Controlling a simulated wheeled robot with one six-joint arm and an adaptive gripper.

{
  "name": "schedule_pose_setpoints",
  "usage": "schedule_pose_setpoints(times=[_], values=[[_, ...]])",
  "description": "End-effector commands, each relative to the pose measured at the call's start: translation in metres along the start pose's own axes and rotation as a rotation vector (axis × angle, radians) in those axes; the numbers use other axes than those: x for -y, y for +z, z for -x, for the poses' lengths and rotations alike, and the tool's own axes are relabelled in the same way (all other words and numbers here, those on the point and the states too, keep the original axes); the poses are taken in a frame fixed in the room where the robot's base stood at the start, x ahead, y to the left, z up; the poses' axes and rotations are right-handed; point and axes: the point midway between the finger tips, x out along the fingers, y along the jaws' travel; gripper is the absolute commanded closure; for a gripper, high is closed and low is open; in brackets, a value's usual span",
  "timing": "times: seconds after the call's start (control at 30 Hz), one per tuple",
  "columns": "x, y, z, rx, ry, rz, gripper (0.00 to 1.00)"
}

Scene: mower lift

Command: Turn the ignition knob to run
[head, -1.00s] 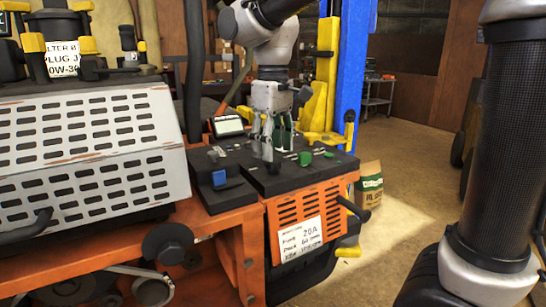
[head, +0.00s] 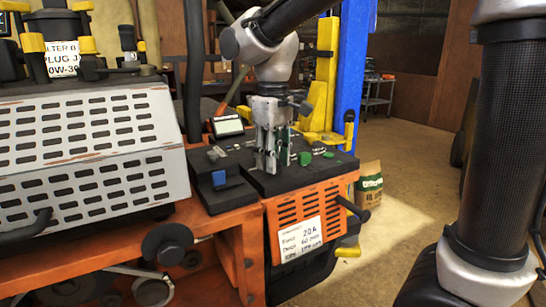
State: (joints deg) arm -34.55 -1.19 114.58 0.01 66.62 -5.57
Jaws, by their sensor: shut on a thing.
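My gripper (head: 270,167) points down at the black control panel (head: 240,196) of the orange mower. Its fingers are closed together at the panel's surface, left of a green knob (head: 304,158). The ignition knob is mostly or wholly hidden by the fingers, so its pointer and the run mark cannot be read. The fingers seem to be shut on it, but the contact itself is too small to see.
A blue switch (head: 219,179) sits at the panel's front left, and a small display (head: 227,126) stands behind. A slotted grey cover (head: 90,150) fills the left. A blue lift post (head: 351,75) with yellow parts rises behind the panel. Open floor lies right.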

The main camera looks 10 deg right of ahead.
Motion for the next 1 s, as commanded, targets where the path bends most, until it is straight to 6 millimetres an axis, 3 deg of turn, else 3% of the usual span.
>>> schedule_pose_setpoints(times=[0.37, 1.0], values=[[-0.0002, -0.0001, 0.0004, -0.001, 0.001, -0.16, 0.9], [-0.0003, -0.0002, 0.0007, -0.001, 0.0, -0.745, 0.9]])
